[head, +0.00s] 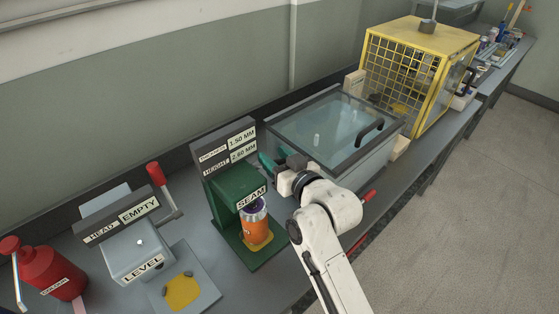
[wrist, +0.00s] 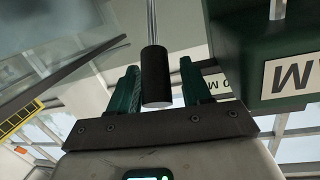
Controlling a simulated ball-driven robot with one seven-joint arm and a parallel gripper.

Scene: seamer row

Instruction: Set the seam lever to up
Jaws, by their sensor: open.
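The green seamer (head: 228,200) stands on the bench, with a SEAM label on its head and a display above. In the wrist view, the seam lever's black grip (wrist: 156,80) hangs on a thin metal rod. My gripper (head: 272,163) is beside the seamer's head on its right. In the wrist view my gripper (wrist: 160,66) is open, with one green finger on each side of the black grip. Gaps show between grip and fingers. In the head view the lever is not clearly visible behind my gripper.
An orange can (head: 255,226) stands under the seamer's head. A levelling machine (head: 140,250) with a red-handled lever (head: 154,174) and a red container (head: 50,273) are at left.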

